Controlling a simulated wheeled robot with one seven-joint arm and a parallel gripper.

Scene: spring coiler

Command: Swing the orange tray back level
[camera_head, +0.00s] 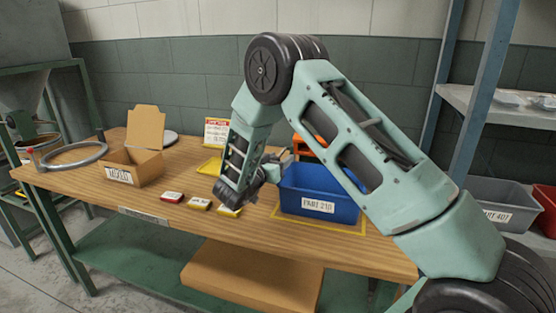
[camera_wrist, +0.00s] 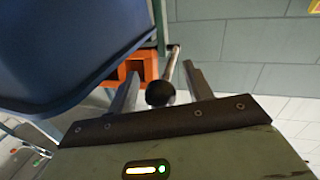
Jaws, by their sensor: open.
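An orange part (camera_head: 304,150), which may be the tray, shows behind the blue bin in the head view, mostly hidden by my arm. In the wrist view an orange frame (camera_wrist: 136,66) shows beyond the left finger; its tilt cannot be told. My gripper (camera_head: 276,164) is beside the bin's left back corner, partly hidden. In the wrist view my gripper (camera_wrist: 160,73) is open, its fingers on either side of a black ball knob (camera_wrist: 160,93) on a pale rod (camera_wrist: 173,62). I cannot tell whether the fingers touch the knob.
A blue bin (camera_head: 304,201) labelled PART 210 stands on the wooden table (camera_head: 160,208) inside a yellow outline, close to my gripper. A cardboard box (camera_head: 148,163), a metal ring (camera_head: 62,155) and small red and yellow blocks lie to the left. Shelves stand at right.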

